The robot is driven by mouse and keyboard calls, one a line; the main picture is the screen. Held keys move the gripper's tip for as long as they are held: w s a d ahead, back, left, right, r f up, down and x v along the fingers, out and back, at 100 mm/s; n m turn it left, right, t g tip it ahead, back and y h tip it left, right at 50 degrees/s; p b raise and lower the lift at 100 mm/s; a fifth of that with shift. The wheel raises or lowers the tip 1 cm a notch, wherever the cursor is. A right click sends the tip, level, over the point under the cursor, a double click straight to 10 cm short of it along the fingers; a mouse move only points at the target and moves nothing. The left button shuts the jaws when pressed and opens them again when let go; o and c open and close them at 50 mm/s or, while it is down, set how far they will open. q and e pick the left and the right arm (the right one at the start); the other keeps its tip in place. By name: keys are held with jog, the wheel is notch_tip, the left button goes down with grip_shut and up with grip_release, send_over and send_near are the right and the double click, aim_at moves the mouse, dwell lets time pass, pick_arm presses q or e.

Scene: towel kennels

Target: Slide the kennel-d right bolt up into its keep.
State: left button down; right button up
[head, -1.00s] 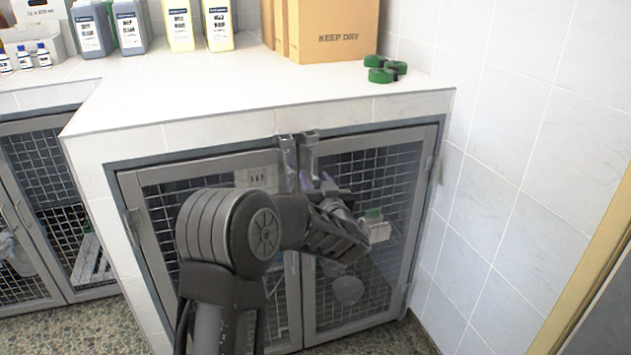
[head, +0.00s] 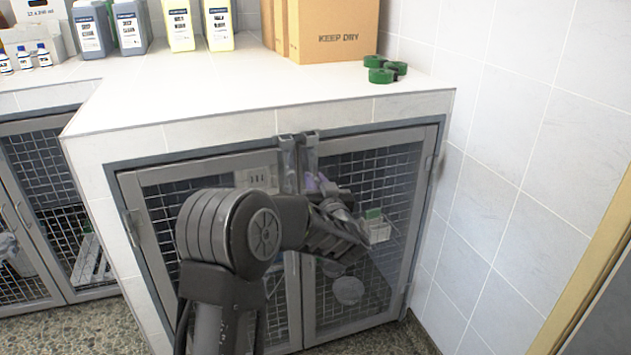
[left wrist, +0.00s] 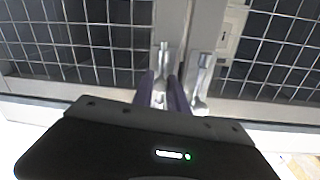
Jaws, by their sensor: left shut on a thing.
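Two metal bolts sit side by side at the top where the two mesh kennel doors meet under the white counter. The right bolt (head: 309,153) is the one at my left gripper (head: 318,182). The left bolt (head: 288,158) stands free beside it and also shows in the left wrist view (left wrist: 203,76), where the scene is inverted. In that wrist view the purple fingers of my left gripper (left wrist: 163,92) are shut on the right bolt (left wrist: 163,58). My fingers and hand partly hide the bolt's lower part. My right gripper is not in view.
The right kennel door (head: 415,190) reaches close to the tiled wall (head: 520,150). The counter (head: 200,95) overhangs just above the bolts. A carton (head: 335,25), green rolls (head: 382,70) and several bottles stand on it.

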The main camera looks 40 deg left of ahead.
aim_at(312, 162)
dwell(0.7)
pick_arm(q)
notch_tip(312, 162, up, 4)
jog(key=p, duration=0.3)
jog(key=shift+f, duration=0.15)
jog(key=c, duration=1.6)
grip_release()
jog(key=shift+o, duration=1.4)
jog(key=shift+d, duration=0.1)
